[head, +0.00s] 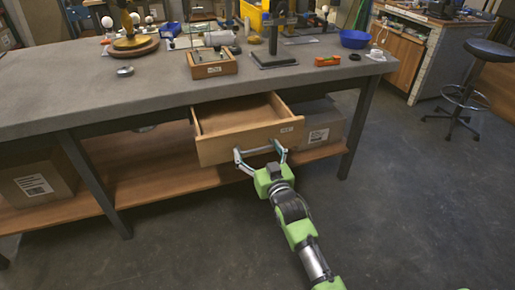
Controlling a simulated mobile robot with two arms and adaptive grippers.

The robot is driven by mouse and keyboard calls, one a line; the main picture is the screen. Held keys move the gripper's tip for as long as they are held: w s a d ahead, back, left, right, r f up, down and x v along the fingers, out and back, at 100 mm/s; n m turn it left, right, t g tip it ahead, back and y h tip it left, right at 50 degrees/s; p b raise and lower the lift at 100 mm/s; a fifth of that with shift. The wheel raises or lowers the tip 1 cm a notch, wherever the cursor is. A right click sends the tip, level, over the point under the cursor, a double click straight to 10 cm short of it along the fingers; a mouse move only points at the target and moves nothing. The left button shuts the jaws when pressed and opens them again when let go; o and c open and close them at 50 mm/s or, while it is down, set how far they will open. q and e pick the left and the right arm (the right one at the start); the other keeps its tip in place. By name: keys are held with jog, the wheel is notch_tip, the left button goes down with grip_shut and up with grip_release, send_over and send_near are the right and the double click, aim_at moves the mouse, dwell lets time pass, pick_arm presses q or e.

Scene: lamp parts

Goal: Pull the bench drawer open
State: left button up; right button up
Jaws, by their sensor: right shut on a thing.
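The bench drawer (223,149) is a light wooden box that stands well out from under the grey bench top, and its inside looks empty where I can see it. Its front carries a grey bar handle (256,151) and a small white label. My right gripper (260,157) is at the drawer front with its two fingers on the handle, shut on it. The right arm comes up from the bottom right. My left gripper is not in the head view.
The bench top (95,85) holds a wooden tray (213,70), a black stand (273,60), a blue bowl (354,39) and an orange level (327,61). Boxes sit on the lower shelf (150,180). A stool (465,90) stands at right.

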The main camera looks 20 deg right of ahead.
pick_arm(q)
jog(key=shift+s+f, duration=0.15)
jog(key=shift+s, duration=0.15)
pick_arm(e)
jog(key=shift+s+d+r, duration=0.1)
jog(key=shift+s, duration=0.05)
jog(key=o, duration=1.3)
jog(key=s, duration=1.2)
jog(key=shift+d, duration=0.25)
